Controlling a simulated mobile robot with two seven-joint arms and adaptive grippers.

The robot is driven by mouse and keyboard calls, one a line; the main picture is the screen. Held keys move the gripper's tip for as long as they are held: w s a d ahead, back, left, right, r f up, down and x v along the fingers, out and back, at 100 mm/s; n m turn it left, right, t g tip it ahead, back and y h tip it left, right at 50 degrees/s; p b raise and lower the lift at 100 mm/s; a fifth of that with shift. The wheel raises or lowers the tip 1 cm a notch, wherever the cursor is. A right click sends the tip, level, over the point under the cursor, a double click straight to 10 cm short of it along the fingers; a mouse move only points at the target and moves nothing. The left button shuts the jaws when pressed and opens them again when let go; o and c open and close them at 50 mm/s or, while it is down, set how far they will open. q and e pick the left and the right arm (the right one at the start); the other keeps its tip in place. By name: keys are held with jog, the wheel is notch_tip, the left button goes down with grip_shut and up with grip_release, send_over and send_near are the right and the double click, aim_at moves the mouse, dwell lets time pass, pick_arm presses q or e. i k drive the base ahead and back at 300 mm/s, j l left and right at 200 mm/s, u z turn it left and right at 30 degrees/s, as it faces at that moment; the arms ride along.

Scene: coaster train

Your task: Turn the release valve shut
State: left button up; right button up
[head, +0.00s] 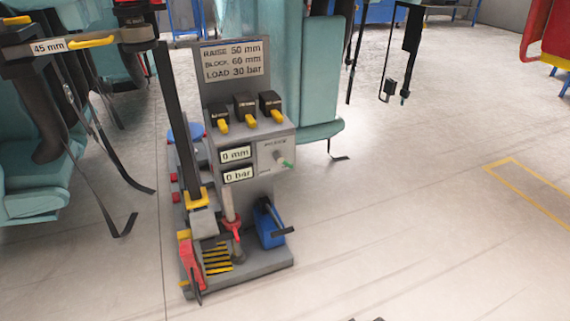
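The release valve (281,157) is a small round knob with a green-tipped lever on the right of a grey machine's front panel (262,178). Its lever slants down to the right. The small label above it is too blurred to read surely. Left of the valve, two displays read 0 mm (236,154) and 0 bar (239,174). Neither of my grippers can be made out; a small dark shape (376,319) at the bottom edge is too cut off to identify.
Above the valve are three black switches with yellow levers (245,108) and a sign (233,60). A blue pump unit (269,226) and red clamp (190,263) sit low on the machine. Teal seats (317,90) and hanging straps flank it. Floor at right is clear.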

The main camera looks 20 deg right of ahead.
aim_at(277, 156)
jog(key=k+l, duration=0.1)
jog(key=l, duration=0.3)
jog(key=k+l, duration=0.1)
jog(key=l, duration=0.3)
jog(key=k+l, duration=0.1)
jog(key=l, duration=0.25)
jog(key=k+l, duration=0.1)
jog(key=l, duration=0.3)
